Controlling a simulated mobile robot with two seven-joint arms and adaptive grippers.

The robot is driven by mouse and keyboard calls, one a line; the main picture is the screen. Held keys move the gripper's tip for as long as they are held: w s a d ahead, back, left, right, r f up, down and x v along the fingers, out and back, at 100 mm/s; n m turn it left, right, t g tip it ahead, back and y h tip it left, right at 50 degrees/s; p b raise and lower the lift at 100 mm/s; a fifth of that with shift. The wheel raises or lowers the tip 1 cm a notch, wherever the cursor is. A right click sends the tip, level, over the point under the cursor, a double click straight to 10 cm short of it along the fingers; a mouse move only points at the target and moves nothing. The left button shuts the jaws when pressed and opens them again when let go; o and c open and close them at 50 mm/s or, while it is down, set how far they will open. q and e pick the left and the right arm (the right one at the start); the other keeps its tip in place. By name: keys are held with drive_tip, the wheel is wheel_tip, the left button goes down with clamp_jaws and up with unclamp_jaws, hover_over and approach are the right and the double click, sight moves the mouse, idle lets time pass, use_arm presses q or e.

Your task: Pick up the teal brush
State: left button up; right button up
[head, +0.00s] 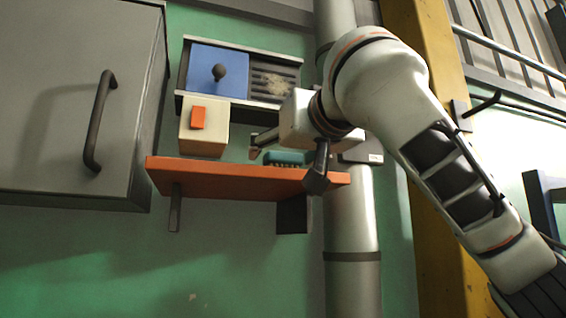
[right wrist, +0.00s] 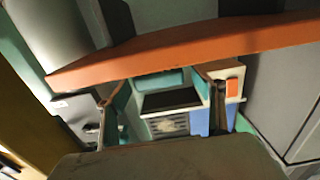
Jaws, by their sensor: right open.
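The teal brush (head: 284,157) lies on the orange shelf (head: 235,178), toward its right end, with its bristles showing below the teal body. My right gripper (head: 287,163) is open, one finger to the left of the brush and the other in front of it to the right. In the right wrist view the two fingers (right wrist: 160,92) are spread wide, and a teal shape that looks like the brush (right wrist: 158,80) shows between them beside the shelf edge. I cannot tell whether a finger touches it. My left gripper is not in view.
A blue sliding panel (head: 217,75) with a dark knob is on the wall above. A grey cabinet (head: 60,100) is at left. A vertical pipe (head: 350,225) passes close at right.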

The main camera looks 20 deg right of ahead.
drive_tip(key=shift+w+a, duration=0.1)
drive_tip(key=shift+w, duration=1)
drive_tip(key=c, duration=1.3)
